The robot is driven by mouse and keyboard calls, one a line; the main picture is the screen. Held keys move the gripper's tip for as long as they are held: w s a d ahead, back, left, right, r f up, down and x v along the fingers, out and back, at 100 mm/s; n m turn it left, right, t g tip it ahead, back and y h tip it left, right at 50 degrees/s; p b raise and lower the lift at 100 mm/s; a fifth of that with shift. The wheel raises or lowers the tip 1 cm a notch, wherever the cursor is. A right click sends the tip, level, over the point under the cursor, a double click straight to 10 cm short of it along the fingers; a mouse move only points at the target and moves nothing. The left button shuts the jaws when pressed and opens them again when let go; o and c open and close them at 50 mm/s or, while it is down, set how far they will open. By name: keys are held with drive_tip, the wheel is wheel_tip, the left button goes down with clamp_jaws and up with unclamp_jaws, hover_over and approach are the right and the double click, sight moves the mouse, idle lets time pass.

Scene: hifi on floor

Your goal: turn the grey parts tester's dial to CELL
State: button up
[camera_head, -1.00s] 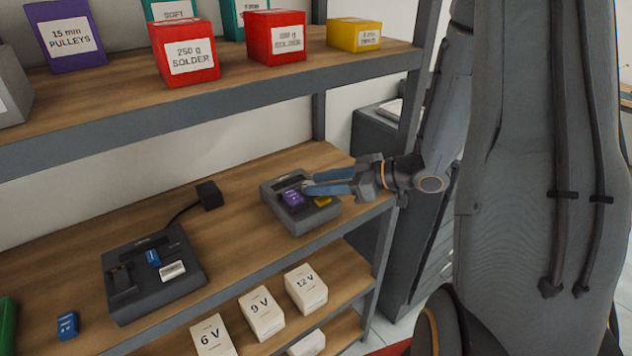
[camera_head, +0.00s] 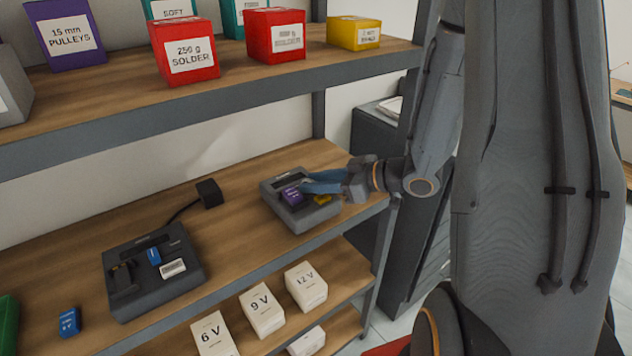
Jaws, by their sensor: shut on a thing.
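The grey parts tester (camera_head: 300,217) stands on the middle shelf near its right end. A purple block (camera_head: 292,195) and a yellow block (camera_head: 322,199) show on its top. My gripper (camera_head: 307,184) reaches in from the right with blue fingers over the tester's top. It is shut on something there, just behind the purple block. The fingers hide the dial, so its pointer and the CELL mark cannot be read.
A dark grey device (camera_head: 155,285) with a blue block (camera_head: 154,256) stands at the left on the same shelf, wired to a black adapter (camera_head: 209,193). A blue battery box (camera_head: 69,322) lies at its left. Red boxes (camera_head: 190,50) stand on the shelf above, white boxes (camera_head: 262,308) below.

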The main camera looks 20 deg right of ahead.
drive_tip(key=m+h, duration=0.1)
drive_tip(key=m+t+h, duration=0.2)
drive_tip(key=shift+s+a+r+p, duration=0.1)
drive_tip(key=shift+s+a+p, duration=0.2)
drive_tip(key=shift+p, duration=0.1)
drive_tip(key=m+t+h+p, duration=0.1)
drive_tip(key=m+h+p, duration=0.1)
drive_tip(key=p, duration=0.1)
drive_tip(key=shift+s+a, duration=0.15)
drive_tip(key=shift+a, duration=0.05)
drive_tip(key=shift+m+t+h+p, duration=0.4)
drive_tip(key=shift+m+h+p, duration=0.6)
drive_tip(key=shift+h+p, duration=0.1)
drive_tip(key=o, duration=0.8)
